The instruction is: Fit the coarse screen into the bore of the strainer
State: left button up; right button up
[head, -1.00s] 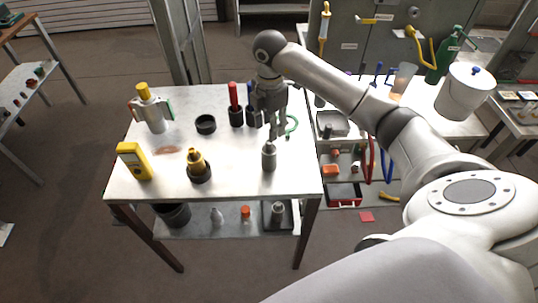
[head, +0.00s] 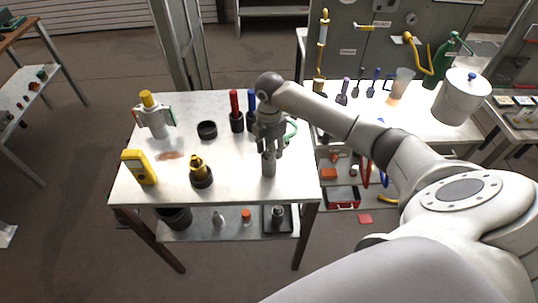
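A grey metal cylinder (head: 268,168), likely the coarse screen, stands upright near the right front of the metal table. My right gripper (head: 268,152) points down over it, with its fingers at the cylinder's top. The fingers hide the narrow upper end, and I cannot tell whether they are shut on it. A brass fitting (head: 198,169), likely the strainer, stands in a black round holder (head: 202,182) left of the gripper. Its bore is too small to make out. My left gripper is out of view.
On the table (head: 225,193) stand a yellow meter (head: 139,167), a yellow-capped canister (head: 153,118), an empty-looking black ring (head: 207,130), a red-handled tool (head: 235,108) and a blue-handled one (head: 251,98). A cluttered bench (head: 460,128) stands at the right.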

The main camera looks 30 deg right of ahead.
grip_shut()
jog(key=shift+r, duration=0.15)
